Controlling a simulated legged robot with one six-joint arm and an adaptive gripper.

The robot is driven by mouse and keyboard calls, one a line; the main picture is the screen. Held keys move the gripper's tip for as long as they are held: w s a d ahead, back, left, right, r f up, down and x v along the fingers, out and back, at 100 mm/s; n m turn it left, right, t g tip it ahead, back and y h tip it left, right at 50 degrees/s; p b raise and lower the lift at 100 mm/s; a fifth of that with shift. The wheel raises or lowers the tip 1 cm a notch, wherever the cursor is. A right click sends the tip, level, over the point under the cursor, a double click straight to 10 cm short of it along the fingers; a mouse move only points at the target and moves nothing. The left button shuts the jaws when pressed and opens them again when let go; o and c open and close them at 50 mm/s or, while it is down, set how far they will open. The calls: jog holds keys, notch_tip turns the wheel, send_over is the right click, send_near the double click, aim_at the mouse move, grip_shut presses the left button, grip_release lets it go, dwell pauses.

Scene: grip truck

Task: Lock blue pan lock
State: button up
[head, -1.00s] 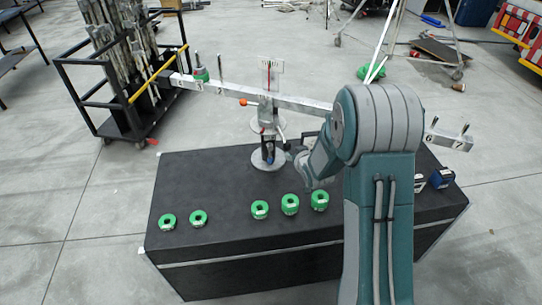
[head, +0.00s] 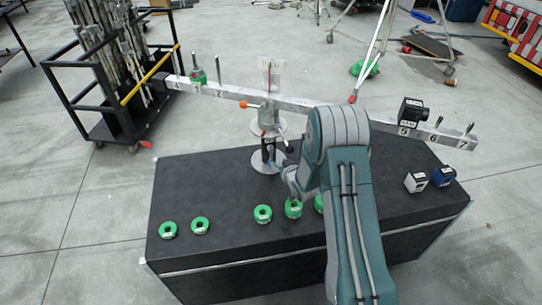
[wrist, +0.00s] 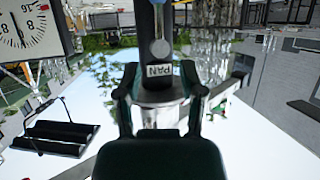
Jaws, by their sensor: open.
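The pan stand is a grey post (head: 268,117) on a round base (head: 268,162) on the black table. It carries a long balance beam (head: 300,104). In the wrist view a white label reading PAN (wrist: 160,70), upside down, is on the post. A blue-grey round-ended lever (wrist: 160,48) stands just above it, apparently the blue pan lock. My gripper (wrist: 160,98) is open. Its two fingers are on either side of the post below the label; contact cannot be told. In the head view my arm reaches to the post and its fingertips are hard to make out.
Green ring weights (head: 262,214) lie along the table's front edge. A white block (head: 416,182) and a blue block (head: 443,176) are at the right. A black weight (head: 411,110) sits on the beam's right part, and a green one (head: 197,78) on its left. An orange-tipped lever (head: 250,104) juts left from the post.

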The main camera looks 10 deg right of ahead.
aim_at(271, 155)
jog(key=x, duration=0.8)
jog(key=shift+w+f, duration=0.1)
grip_shut()
